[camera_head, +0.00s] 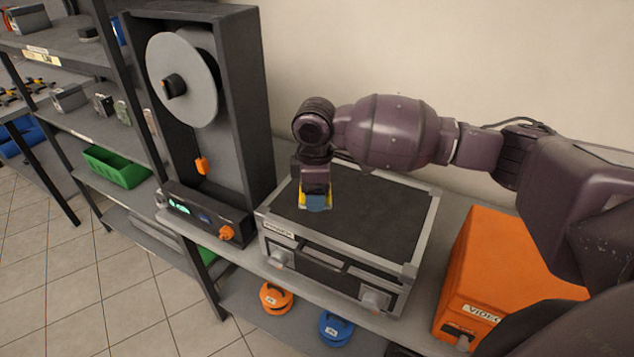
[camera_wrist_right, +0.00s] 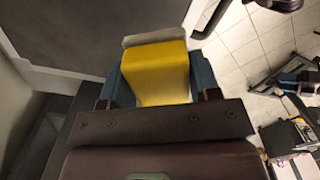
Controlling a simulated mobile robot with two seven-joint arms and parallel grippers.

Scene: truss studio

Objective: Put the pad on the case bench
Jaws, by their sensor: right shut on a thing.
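The pad is a yellow block with a grey end (camera_wrist_right: 157,75), held between the blue fingers of my right gripper (camera_wrist_right: 158,88) in the right wrist view. In the head view my right gripper (camera_head: 315,201) points down over the left part of the case bench, a flight case with a flat dark top (camera_head: 375,225) and metal edges. Only slim yellow edges of the pad (camera_head: 301,201) show there beside the blue finger. I cannot tell whether the pad touches the top. My left gripper is not in view.
A tall dark reel machine (camera_head: 258,110) stands left of the case. An orange box (camera_head: 500,265) stands on its right. The dark case top is otherwise bare. An orange disc (camera_head: 276,297) and a blue disc (camera_head: 335,328) lie on the shelf below.

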